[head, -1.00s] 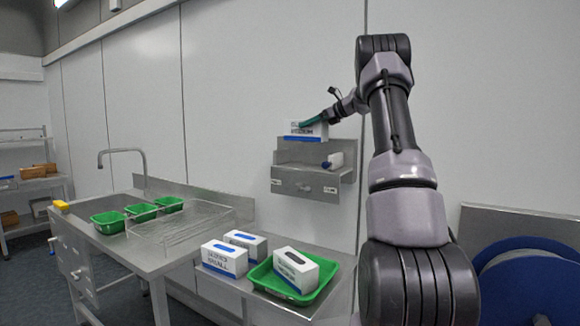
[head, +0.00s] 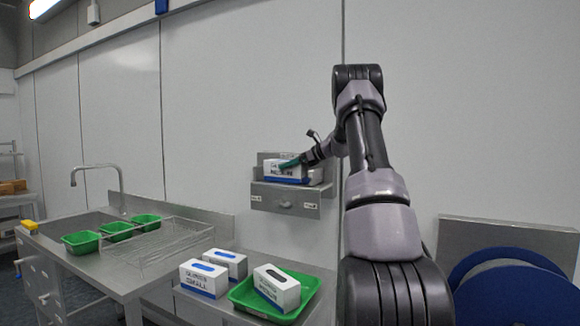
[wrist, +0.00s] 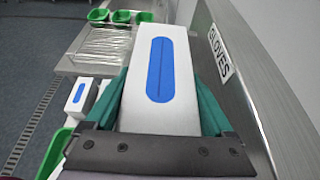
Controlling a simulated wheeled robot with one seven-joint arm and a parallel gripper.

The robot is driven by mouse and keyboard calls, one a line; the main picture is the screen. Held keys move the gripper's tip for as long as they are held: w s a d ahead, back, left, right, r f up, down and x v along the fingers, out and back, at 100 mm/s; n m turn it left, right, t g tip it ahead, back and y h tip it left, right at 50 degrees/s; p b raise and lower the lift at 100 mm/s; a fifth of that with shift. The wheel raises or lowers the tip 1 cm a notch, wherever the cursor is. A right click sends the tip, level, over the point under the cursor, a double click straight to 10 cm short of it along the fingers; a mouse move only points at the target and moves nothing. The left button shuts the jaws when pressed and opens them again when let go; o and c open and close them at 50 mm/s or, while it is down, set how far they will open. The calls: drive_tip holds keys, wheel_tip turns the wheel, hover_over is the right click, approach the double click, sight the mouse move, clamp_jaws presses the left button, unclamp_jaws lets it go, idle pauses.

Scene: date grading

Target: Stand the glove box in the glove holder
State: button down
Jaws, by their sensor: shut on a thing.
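The glove box (head: 281,170) is white with a blue band along its bottom; its print is too small to read surely. It is upright at the steel glove holder (head: 285,198) on the wall, just above or behind the holder's front plate; I cannot tell whether it rests on the floor. My gripper (head: 291,164) is shut on it. In the wrist view the teal fingers of my gripper (wrist: 160,88) press both sides of the glove box (wrist: 150,112), whose blue oval slot faces up. The GLOVES label (wrist: 220,52) is close to its right.
Below, two white boxes (head: 204,279) (head: 226,262) stand on the steel counter, and a third (head: 277,287) leans in a green tray (head: 245,298). A wire rack (head: 160,245) and green trays lie left.

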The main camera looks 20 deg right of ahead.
unclamp_jaws()
drive_tip(key=shift+f, duration=0.15)
